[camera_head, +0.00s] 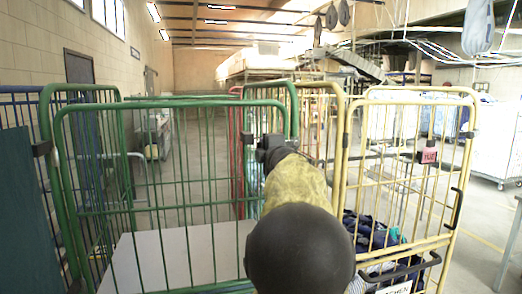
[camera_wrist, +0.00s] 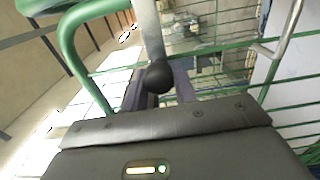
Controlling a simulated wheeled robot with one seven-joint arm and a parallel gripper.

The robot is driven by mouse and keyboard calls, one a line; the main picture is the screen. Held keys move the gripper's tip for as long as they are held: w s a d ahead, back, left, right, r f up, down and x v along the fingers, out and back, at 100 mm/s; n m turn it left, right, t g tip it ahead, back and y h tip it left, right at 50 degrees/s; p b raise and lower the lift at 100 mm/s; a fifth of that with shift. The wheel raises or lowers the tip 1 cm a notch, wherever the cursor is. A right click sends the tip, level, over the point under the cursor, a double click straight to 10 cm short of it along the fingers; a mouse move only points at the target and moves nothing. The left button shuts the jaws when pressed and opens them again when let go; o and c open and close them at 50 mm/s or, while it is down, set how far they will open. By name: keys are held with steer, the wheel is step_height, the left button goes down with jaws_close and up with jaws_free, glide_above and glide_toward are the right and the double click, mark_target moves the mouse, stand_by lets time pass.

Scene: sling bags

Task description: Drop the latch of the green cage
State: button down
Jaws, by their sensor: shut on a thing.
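The green cage (camera_head: 180,103) stands in front of me, a wire cage with a rounded tubular frame. My gripper (camera_head: 266,148) is at the upper right part of its front gate, with my arm hiding the bars behind it. In the wrist view, the latch is a grey bar (camera_wrist: 149,30) ending in a black ball knob (camera_wrist: 160,75). My gripper (camera_wrist: 157,88) is shut around the knob, one dark finger on each side. The green frame (camera_wrist: 70,35) curves past on the left of the wrist view. My arm hides the latch's lower surroundings in the head view.
A yellow cage (camera_head: 345,140) holding dark bags (camera_head: 372,230) stands close on the right. A blue cage (camera_head: 15,97) is at the far left. A pale board (camera_head: 175,255) lies inside the green cage. White carts (camera_head: 500,145) stand farther right.

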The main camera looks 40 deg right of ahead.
steer(key=shift+d+f, duration=0.1)
steer(key=shift+f, duration=0.15)
steer(key=c, duration=1.1)
jaws_free()
steer(key=shift+s, duration=0.15)
steer(key=shift+r, duration=0.1)
steer(key=b+v, duration=0.1)
steer(key=v, duration=1.6)
steer(key=shift+s+b, duration=0.15)
steer(key=shift+b, duration=0.2)
